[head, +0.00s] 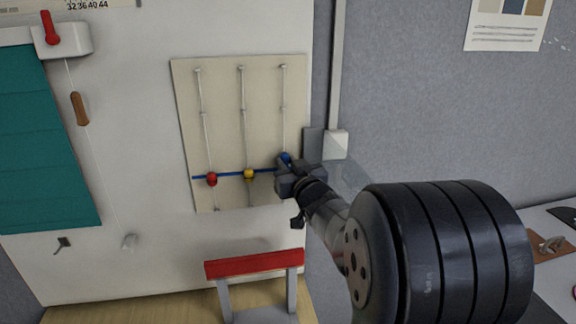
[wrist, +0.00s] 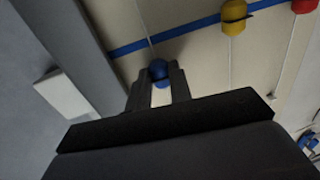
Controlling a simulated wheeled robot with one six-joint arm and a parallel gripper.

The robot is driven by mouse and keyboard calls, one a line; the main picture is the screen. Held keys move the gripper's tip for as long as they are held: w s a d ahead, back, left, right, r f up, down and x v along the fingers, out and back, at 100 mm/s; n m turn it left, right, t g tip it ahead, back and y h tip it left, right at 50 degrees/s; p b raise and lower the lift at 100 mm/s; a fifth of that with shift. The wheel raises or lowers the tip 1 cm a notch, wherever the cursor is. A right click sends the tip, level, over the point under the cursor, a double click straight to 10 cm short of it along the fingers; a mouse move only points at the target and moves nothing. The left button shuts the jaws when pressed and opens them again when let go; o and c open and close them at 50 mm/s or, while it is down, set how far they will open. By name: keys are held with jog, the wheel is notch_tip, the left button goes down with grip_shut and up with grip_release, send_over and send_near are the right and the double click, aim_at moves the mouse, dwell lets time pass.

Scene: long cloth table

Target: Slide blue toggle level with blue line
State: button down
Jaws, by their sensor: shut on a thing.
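The blue toggle (head: 286,157) is a small ball on the right-hand wire of the cream board (head: 222,105). My gripper (head: 285,166) is shut on it and hides part of it. In the wrist view the blue toggle (wrist: 157,68) sits between the two fingertips (wrist: 159,80). The blue line (head: 230,175) crosses the board. In the wrist view, the blue line (wrist: 185,32) passes apart from the toggle, on the side away from my gripper. In the head view the toggle appears slightly above the line's level; the line's right end is hidden.
A red toggle (head: 211,179) and a yellow toggle (head: 249,174) sit at the line on the other two wires. A pale conduit with a box (head: 336,145) runs close to the board's right. A red-topped stand (head: 254,264) is below the board.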

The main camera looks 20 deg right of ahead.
notch_tip(320, 180, down, 4)
jog(key=b, duration=0.3)
jog(key=shift+r, duration=0.2)
jog(key=c, duration=1.3)
grip_release()
jog(key=shift+o, duration=0.2)
jog(key=shift+s, duration=0.1)
jog(key=s, duration=1)
jog(key=shift+s+a+b, duration=0.25)
jog(key=shift+s+b, duration=0.05)
jog(key=shift+b, duration=0.05)
jog(key=shift+w, duration=0.1)
